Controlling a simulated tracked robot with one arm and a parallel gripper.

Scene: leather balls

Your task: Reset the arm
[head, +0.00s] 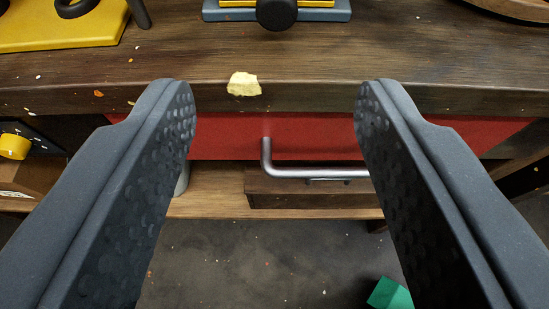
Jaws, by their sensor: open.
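My gripper (275,100) is open and empty. Its two dark grey fingers with dimpled inner pads reach up from the bottom corners, wide apart. Between the fingertips, in the picture, are the front edge of a dark wooden table and a red drawer front (225,143) below it. A metal drawer handle (300,172) shows between the fingers. I cannot tell how far the fingers are from the table edge. No leather ball is clearly in view.
A pale yellow chunk (243,84) lies near the edge of the wooden tabletop (330,55). A yellow board (60,28) and a blue-grey base (335,12) stand farther back. A green block (390,294) is on the dark floor (250,265), partly hidden by the right finger.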

